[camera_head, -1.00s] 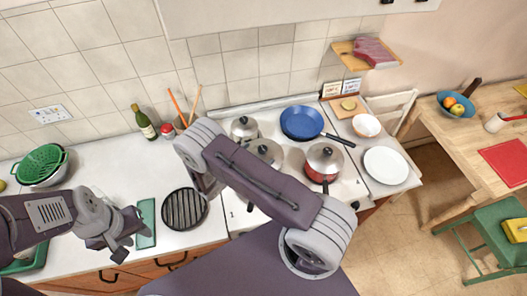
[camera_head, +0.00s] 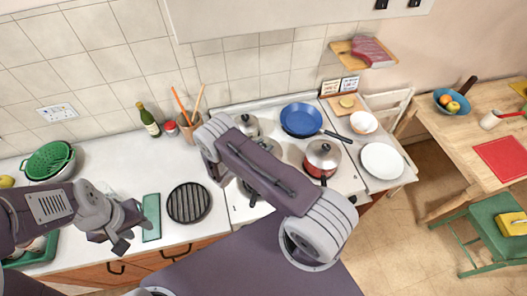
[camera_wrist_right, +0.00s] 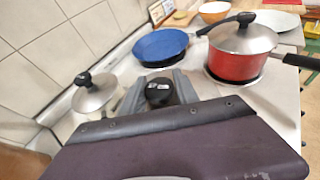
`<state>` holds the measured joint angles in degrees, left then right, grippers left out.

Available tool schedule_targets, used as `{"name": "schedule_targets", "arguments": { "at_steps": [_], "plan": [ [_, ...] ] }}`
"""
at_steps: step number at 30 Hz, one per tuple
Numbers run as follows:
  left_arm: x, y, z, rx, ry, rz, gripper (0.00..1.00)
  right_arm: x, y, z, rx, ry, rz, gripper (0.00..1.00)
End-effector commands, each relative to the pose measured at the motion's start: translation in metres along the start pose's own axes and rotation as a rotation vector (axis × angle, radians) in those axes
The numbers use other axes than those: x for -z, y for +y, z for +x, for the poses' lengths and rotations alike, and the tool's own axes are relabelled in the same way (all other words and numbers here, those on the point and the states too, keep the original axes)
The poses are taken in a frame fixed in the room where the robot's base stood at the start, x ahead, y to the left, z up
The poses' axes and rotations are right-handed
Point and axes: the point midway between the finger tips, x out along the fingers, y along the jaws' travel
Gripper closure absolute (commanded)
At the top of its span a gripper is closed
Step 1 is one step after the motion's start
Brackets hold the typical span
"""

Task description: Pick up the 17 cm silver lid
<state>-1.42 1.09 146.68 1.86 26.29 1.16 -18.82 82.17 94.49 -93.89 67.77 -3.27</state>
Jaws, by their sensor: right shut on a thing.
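Several silver lids with black knobs are on the stove. The middle lid (camera_head: 267,146) is partly hidden by my right arm in the head view. In the right wrist view, my right gripper (camera_wrist_right: 158,93) is shut on its black knob; its grey fingers hide most of the lid. A back-left lid (camera_head: 247,123) also shows in the right wrist view (camera_wrist_right: 95,95), apart from the gripper. Another lid (camera_head: 323,154) covers a red pot (camera_wrist_right: 236,66). My left gripper (camera_head: 124,240) is empty over the counter's front edge and looks open. I cannot read lid sizes.
A blue frying pan (camera_head: 301,119) stands at the back of the stove. A black grill pan (camera_head: 188,203) and green board (camera_head: 151,217) lie on the left counter. A white plate (camera_head: 382,160) and bowl (camera_head: 364,122) are right of the stove.

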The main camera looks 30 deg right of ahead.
Motion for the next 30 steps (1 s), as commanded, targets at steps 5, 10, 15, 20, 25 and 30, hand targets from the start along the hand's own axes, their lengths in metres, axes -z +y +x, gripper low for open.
{"name": "schedule_targets", "arguments": {
  "at_steps": [5, 10, 15, 20, 25, 30],
  "plan": [
    [0.000, 0.000, 0.002, 0.000, 0.000, 0.000, 0.64, 0.008, -0.006, 0.002, 0.010, 0.016, -0.007, 1.00],
    [0.000, 0.000, 0.002, 0.000, 0.000, 0.000, 0.64, 0.009, -0.006, 0.002, 0.011, 0.017, -0.008, 1.00],
    [0.000, 0.000, 0.002, 0.000, 0.000, 0.000, 0.64, 0.009, -0.007, 0.002, 0.013, 0.016, -0.008, 1.00],
    [-0.001, 0.000, 0.005, 0.000, 0.000, 0.000, 0.64, 0.005, -0.007, 0.000, 0.013, 0.016, -0.007, 1.00],
    [-0.002, 0.000, 0.015, 0.000, 0.000, 0.000, 0.64, -0.014, -0.005, -0.007, 0.011, 0.013, -0.004, 1.00],
    [-0.003, -0.001, 0.026, 0.000, 0.000, 0.000, 0.64, -0.042, -0.023, -0.011, 0.014, 0.011, -0.006, 1.00]
  ]
}}
